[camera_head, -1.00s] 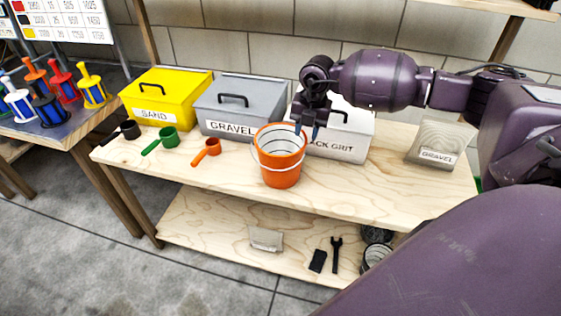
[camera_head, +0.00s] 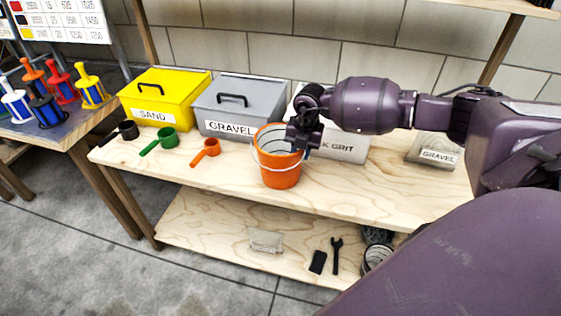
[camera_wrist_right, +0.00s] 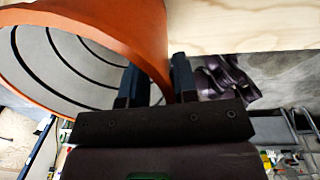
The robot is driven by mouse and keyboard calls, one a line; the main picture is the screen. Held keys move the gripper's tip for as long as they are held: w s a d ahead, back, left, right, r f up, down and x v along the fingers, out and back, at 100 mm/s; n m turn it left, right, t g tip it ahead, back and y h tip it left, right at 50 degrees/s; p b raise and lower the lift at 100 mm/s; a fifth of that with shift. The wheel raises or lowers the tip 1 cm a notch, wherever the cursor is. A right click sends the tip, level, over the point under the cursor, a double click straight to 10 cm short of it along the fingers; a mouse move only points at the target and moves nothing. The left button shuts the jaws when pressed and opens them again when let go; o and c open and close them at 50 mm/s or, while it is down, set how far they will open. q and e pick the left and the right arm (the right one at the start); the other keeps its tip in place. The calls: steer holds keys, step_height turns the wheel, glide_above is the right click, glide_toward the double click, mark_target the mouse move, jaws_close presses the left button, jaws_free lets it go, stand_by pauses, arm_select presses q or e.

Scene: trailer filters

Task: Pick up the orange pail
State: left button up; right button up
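The orange pail (camera_head: 279,171) stands upright on the wooden workbench, with dark rings on its pale inside and a thin wire handle hanging at its front. My right gripper (camera_head: 300,148) is down at the pail's right rim and hides part of it. In the right wrist view, the pail's orange wall (camera_wrist_right: 150,30) passes between the two fingers (camera_wrist_right: 157,86). One finger is inside the pail and the other outside, with the fingers apart. My left gripper is not in view.
Behind the pail stand a yellow SAND box (camera_head: 170,92), a grey GRAVEL box (camera_head: 235,105) and a partly hidden grit box (camera_head: 345,146). Black, green (camera_head: 160,142) and orange scoops (camera_head: 207,152) lie to the left. A GRAVEL bag (camera_head: 435,154) is at right. The bench front is clear.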

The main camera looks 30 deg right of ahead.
jaws_close()
steer(key=shift+r, duration=0.1)
